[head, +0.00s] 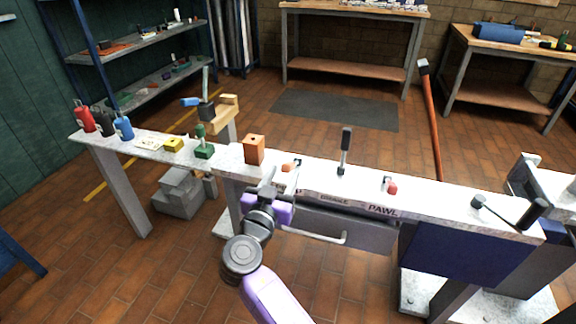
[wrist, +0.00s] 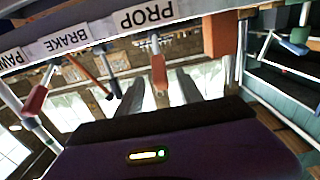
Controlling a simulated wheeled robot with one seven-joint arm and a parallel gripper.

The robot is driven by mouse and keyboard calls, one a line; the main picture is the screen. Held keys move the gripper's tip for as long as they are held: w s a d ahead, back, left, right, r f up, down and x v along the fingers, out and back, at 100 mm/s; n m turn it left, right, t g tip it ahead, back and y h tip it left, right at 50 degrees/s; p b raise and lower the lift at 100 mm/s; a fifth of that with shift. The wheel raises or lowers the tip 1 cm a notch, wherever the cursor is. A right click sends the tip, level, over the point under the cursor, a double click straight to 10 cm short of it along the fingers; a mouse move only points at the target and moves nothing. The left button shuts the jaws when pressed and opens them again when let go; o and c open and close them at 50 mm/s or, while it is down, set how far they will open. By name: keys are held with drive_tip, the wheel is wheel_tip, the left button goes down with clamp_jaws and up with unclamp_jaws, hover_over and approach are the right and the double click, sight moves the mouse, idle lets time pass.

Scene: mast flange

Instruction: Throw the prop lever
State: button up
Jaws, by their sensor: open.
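The prop lever (wrist: 158,72) has an orange-red grip and shows below the PROP label (wrist: 147,17) in the wrist view. In the head view its grip (head: 288,167) lies low at the bench top, just beyond my gripper (head: 273,180). My gripper is open and empty. In the wrist view the lever's grip appears between and beyond my two fingers (wrist: 164,88); I cannot tell the exact gap. My gripper hides part of the lever's base and the PROP label in the head view.
The black-handled brake lever (head: 346,140) stands upright to the right, with the red-gripped pawl lever (head: 391,188) farther right. An orange block (head: 254,149) stands close on the left. A pale bar handle (head: 318,238) projects from the bench front. A crank (head: 510,213) lies at the right end.

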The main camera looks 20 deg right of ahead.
sight(290, 162)
drive_tip(key=shift+x, duration=2.25)
clamp_jaws()
